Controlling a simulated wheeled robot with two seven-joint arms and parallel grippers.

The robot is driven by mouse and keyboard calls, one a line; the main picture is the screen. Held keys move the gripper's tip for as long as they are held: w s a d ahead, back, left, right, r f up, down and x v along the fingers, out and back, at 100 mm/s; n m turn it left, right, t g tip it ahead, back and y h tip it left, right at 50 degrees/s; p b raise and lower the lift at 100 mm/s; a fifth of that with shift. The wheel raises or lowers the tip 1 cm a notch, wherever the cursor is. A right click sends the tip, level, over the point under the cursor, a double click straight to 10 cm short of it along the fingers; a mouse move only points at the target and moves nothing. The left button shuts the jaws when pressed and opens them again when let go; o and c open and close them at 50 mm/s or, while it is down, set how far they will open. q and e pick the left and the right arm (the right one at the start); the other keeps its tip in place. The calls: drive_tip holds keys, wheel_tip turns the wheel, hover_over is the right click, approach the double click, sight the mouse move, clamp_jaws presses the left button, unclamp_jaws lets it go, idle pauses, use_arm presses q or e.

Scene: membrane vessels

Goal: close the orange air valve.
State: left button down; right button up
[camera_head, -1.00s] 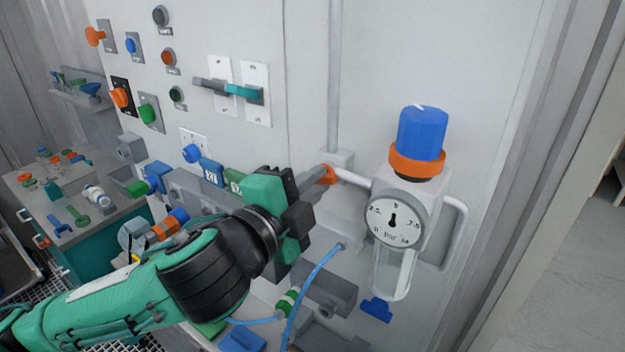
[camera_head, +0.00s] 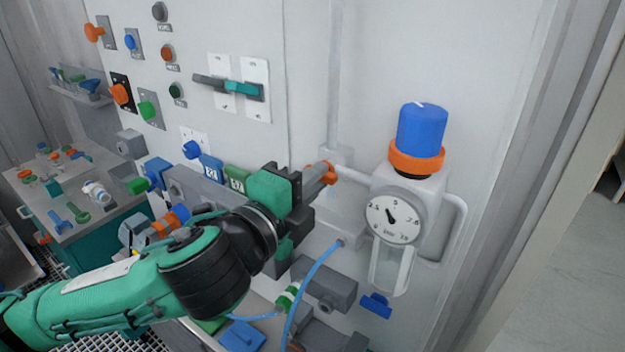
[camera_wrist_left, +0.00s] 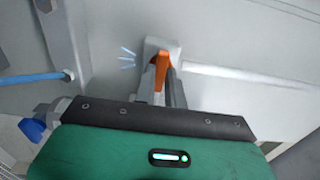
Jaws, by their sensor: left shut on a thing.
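The orange air valve handle (camera_head: 327,170) is on the thin pipe left of the gauge unit, mostly covered by my gripper. In the left wrist view the orange handle (camera_wrist_left: 162,66) stands between the two fingers, against a pale block on the wall. My left gripper (camera_head: 320,174) is shut on this handle. Its fingers also show in the left wrist view (camera_wrist_left: 160,88). My right gripper is in neither view.
A regulator with a blue knob (camera_head: 421,128) and orange ring stands right of the gripper, above a round gauge (camera_head: 393,216) and clear bowl. A blue hose (camera_head: 312,275) runs below. Switches and a green-handled lever (camera_head: 243,89) are on the panel to the left.

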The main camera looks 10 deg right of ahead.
use_arm(q)
drive_tip(key=c, duration=1.5)
unclamp_jaws()
drive_tip(key=shift+o, duration=0.2)
drive_tip(key=shift+s, duration=0.1)
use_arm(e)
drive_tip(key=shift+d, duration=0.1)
